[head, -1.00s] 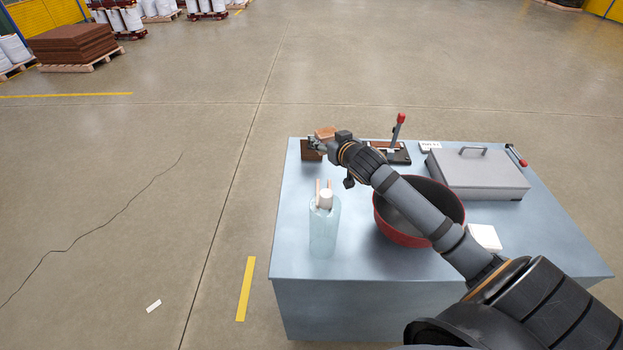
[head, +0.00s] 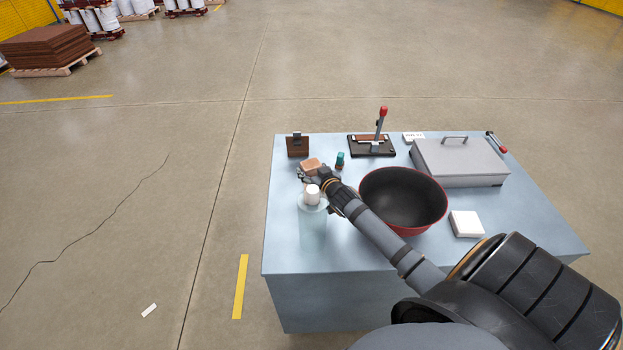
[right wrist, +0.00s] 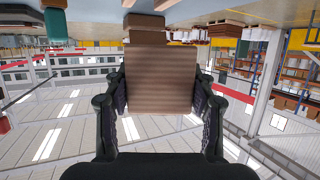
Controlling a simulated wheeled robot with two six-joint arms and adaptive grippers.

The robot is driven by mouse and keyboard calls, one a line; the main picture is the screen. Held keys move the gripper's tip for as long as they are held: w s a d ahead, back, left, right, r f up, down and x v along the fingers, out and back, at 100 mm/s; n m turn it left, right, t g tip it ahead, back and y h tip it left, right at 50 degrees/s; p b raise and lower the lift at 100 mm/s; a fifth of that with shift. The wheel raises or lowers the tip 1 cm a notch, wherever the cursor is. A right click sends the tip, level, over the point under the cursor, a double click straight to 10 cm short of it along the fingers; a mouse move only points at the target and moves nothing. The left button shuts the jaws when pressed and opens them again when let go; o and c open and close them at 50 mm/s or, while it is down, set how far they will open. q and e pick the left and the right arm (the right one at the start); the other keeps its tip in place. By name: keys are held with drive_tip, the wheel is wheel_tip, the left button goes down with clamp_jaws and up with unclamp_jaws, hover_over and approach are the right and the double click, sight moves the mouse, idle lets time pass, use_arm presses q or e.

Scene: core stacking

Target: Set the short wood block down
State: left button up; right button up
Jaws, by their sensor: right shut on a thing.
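The short wood block (head: 311,164) is a light brown piece near the table's left side, just behind the clear bottle. My right gripper (head: 306,174) is shut on it. In the right wrist view the block (right wrist: 160,78) stands between the two dark fingers of the gripper (right wrist: 160,100), with its wood grain facing the camera. The grey-blue table (head: 285,230) is under the gripper in the head view. I cannot tell whether the block touches it. My left gripper is not in view.
The clear bottle (head: 312,228) stands close in front of the gripper. A teal-topped item (head: 340,160) and a dark red bowl (head: 403,198) are to its right. A brown wood stand (head: 297,146) and a toggle clamp (head: 372,146) are behind. The left table edge is near.

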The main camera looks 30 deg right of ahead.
wheel_tip(320, 180, down, 4)
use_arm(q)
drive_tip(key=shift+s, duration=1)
use_arm(e)
drive_tip(key=shift+f, duration=0.2)
drive_tip(key=o, duration=1.3)
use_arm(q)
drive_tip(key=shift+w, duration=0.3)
use_arm(e)
drive_tip(key=shift+r, duration=0.1)
